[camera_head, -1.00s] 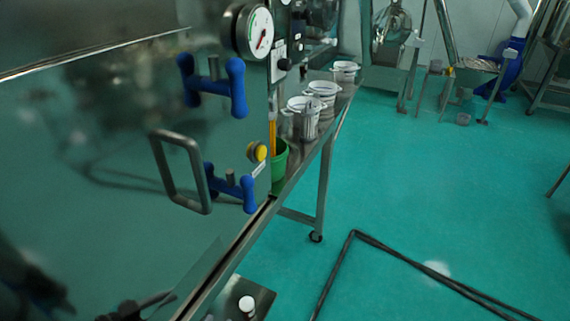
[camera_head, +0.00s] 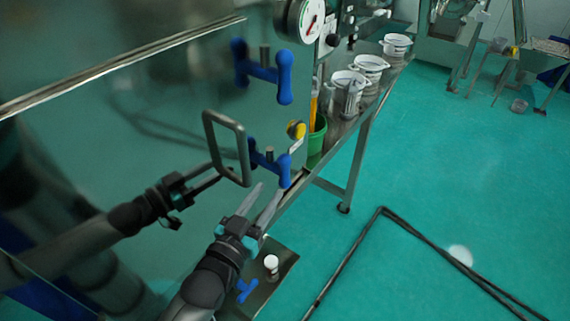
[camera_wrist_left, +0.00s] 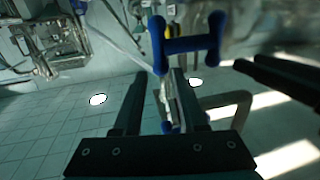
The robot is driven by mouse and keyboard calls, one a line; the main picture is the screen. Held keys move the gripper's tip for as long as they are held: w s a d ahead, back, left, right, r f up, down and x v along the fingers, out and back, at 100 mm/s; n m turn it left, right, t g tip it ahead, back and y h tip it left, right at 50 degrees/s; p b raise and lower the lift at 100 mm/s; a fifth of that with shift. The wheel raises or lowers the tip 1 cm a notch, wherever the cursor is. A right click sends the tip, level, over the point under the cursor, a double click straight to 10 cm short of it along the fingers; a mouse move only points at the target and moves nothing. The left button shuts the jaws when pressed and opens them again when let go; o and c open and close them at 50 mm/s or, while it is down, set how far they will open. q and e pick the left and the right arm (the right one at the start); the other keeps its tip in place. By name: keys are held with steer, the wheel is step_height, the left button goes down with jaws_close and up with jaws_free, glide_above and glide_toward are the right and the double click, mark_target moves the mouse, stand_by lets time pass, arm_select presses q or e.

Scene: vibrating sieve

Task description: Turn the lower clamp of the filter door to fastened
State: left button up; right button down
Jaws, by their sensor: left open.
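The lower clamp (camera_head: 270,163) is a blue H-shaped piece on the right edge of the shiny metal filter door (camera_head: 130,130), beside the looped door handle (camera_head: 212,135). A matching upper clamp (camera_head: 262,72) sits above it. My left gripper (camera_head: 268,195) is open and empty, its fingers just below the lower clamp and apart from it. In the left wrist view, which looks upside down, the lower clamp (camera_wrist_left: 188,43) is beyond the open fingers (camera_wrist_left: 158,85). The upper clamp there is mostly hidden behind the fingers. My right gripper is not in view.
A yellow knob (camera_head: 296,129) is close by the lower clamp, and a round gauge (camera_head: 308,18) is above. A green cup (camera_head: 316,140) and white pots (camera_head: 347,82) stand on the metal table behind. The door mirrors my arm. Green floor at right is open, crossed by a dark frame.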

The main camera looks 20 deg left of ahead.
mark_target(282, 170)
arm_select(q)
steer(key=w, duration=0.3)
steer(key=w+d, duration=0.1)
steer(key=w, duration=0.2)
steer(key=w+p, duration=0.1)
steer(key=w, duration=0.2)
steer(key=shift+w+d, duration=0.25)
steer(key=shift+w, duration=0.05)
jaws_close()
